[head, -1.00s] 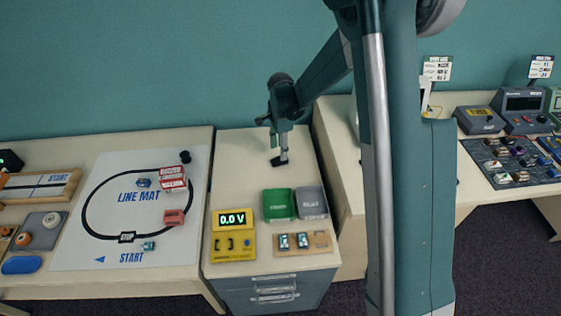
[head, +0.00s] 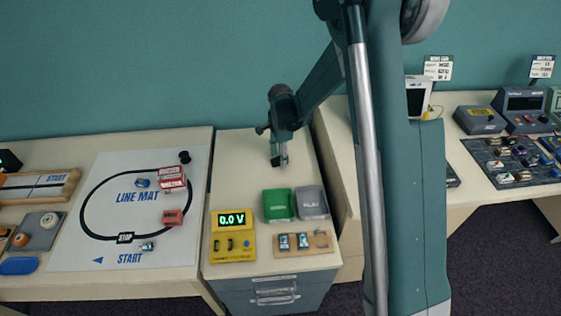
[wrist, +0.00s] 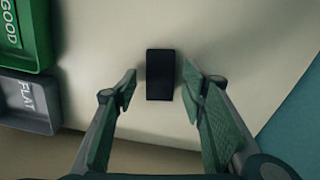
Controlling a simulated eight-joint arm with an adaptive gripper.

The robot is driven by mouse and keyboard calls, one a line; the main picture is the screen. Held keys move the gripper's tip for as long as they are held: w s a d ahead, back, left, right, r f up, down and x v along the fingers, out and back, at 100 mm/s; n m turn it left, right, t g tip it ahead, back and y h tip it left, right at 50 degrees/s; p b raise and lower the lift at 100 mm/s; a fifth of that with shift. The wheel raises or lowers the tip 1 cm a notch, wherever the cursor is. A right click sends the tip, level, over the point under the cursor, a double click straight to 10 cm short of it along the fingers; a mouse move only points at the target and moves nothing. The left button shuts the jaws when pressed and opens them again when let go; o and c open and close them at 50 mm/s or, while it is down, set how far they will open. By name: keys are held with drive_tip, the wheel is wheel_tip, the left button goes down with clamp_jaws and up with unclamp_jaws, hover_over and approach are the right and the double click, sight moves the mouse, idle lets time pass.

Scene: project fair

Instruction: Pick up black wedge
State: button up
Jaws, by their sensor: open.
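The black wedge (wrist: 160,75) shows in the wrist view as a dark rectangular block on the pale tabletop. In the head view my gripper hides it. My gripper (head: 280,162) is over the back part of the middle table, pointing down. In the wrist view its two green-padded fingers are spread apart, one to the left and one to the right of the wedge, with a gap on both sides. I cannot tell how far the fingertips are above the tabletop. The gripper holds nothing.
A green tray marked GOOD (wrist: 38,40) and a grey tray marked FLAT (wrist: 25,103) lie left of the wedge in the wrist view. A yellow meter (head: 232,247) and a wooden holder (head: 291,252) stand nearer the front. The tabletop around the wedge is clear.

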drive_tip(key=c, duration=0.9)
drive_tip(key=shift+c, duration=0.2)
drive_tip(key=shift+r, duration=0.15)
wheel_tip(320, 180, up, 10)
drive_tip(key=p, duration=0.2)
